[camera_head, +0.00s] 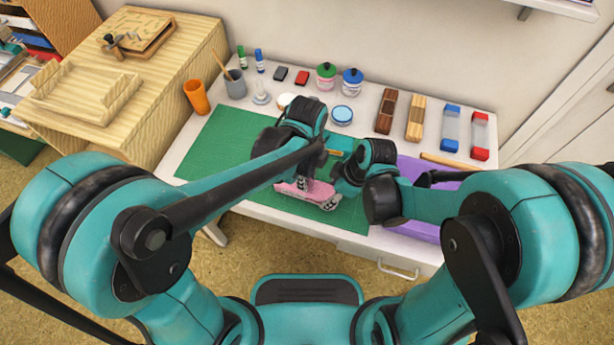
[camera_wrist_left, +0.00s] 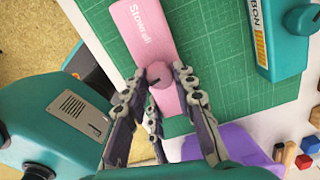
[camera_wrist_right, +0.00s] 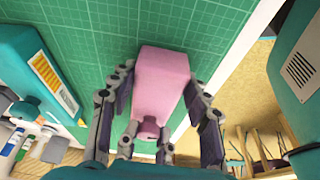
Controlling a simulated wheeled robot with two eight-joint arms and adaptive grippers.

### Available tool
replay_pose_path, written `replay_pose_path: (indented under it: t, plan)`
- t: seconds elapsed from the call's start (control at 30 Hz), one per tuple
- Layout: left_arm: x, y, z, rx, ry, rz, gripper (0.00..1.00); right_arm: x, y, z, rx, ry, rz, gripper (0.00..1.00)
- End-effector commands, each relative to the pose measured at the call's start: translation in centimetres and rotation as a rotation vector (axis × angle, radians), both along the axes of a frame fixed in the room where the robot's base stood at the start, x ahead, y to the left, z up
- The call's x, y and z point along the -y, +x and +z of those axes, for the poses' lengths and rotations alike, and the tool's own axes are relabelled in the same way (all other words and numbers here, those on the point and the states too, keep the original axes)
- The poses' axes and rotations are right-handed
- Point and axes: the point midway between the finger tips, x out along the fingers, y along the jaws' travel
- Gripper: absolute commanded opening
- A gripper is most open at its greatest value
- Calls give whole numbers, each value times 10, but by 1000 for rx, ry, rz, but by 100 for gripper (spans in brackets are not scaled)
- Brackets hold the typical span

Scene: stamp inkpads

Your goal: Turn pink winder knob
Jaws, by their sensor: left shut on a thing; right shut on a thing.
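The pink winder (camera_head: 318,191) lies on the green cutting mat (camera_head: 225,150) in the head view, largely covered by my arms. My right gripper (camera_wrist_right: 158,100) is shut on the pink body (camera_wrist_right: 163,75), seen end-on in the right wrist view.
A teal ribbon box (camera_wrist_left: 275,40) lies on the mat close by. A purple tray (camera_head: 425,190) is at the right. Jars, stamps and bottles line the back of the white desk, with an orange cup (camera_head: 197,97) at the left. The mat's left part is clear.

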Motion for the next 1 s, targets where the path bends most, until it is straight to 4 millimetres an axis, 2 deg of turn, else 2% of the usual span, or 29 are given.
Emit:
replay_pose_path:
  t: [0.4,0.9,0.93,1.0]
  plan:
    - [0,0,0,-1,1,-164,0,0,0,0,1,0,0,22]
    - [0,0,0,0,0,-180,0,0,0,0,1,0,0,22]
    - [0,0,0,0,0,-180,32,0,0,0,1,0,0,22]
    - [0,0,0,0,0,-180,48,0,0,0,1,0,0,22]
